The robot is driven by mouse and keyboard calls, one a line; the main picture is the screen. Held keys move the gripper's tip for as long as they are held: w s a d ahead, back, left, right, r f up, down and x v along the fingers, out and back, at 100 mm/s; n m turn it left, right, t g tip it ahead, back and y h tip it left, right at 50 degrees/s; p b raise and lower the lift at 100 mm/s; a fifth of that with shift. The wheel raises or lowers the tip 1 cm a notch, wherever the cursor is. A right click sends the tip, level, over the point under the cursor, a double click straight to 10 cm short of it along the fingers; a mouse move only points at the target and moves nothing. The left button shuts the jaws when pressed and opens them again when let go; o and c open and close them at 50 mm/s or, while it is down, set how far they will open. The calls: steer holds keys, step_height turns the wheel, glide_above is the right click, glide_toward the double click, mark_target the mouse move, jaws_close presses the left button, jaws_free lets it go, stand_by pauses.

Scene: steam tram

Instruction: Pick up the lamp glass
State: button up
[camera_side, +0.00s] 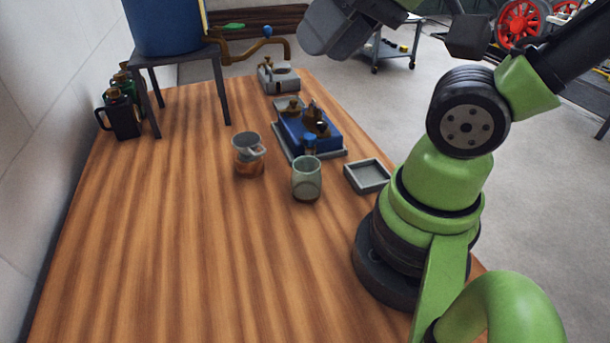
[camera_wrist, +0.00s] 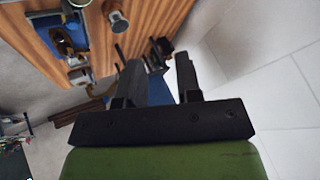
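Two glass-like vessels stand upright on the wooden table in the side view, and I cannot tell for certain which is the lamp glass. One is a clear tumbler (camera_side: 248,160) with an orange-brown lower part and something pale inside. The other is a grey-green, cup-shaped vessel (camera_side: 307,182) to its right and nearer the camera. In the wrist view a round vessel (camera_wrist: 117,20) shows at the top edge; I cannot tell which one it is. My gripper (camera_wrist: 158,62) is open, with nothing between its fingers. It is raised, apart from the vessels.
A blue tray (camera_side: 320,138) with brass parts lies behind the grey-green vessel. A small grey tray (camera_side: 368,175) is to its right. A blue tank (camera_side: 165,25) on a dark stand (camera_side: 180,57) and dark bottles (camera_side: 122,115) stand at the back left. The front table is clear.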

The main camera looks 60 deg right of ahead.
steer(key=shift+o, duration=0.5)
steer(key=o, duration=0.9)
steer(key=m+g+h, duration=0.2)
steer(key=m+g, duration=0.3)
steer(key=m, duration=1.3)
glide_above(306, 173)
steer(key=w, duration=0.1)
step_height(306, 173, down, 11)
steer(key=shift+d+f+m+g, duration=0.35)
steer(key=shift+f+m, duration=1.1)
steer(key=shift+f, duration=1.45)
steer(key=shift+d+f+m+g, duration=0.4)
steer(key=shift+f+m, duration=1)
steer(key=shift+f, duration=1.45)
steer(key=shift+d+f+m+g, duration=0.35)
steer(key=shift+f+m, duration=1.1)
steer(key=shift+f, duration=1.45)
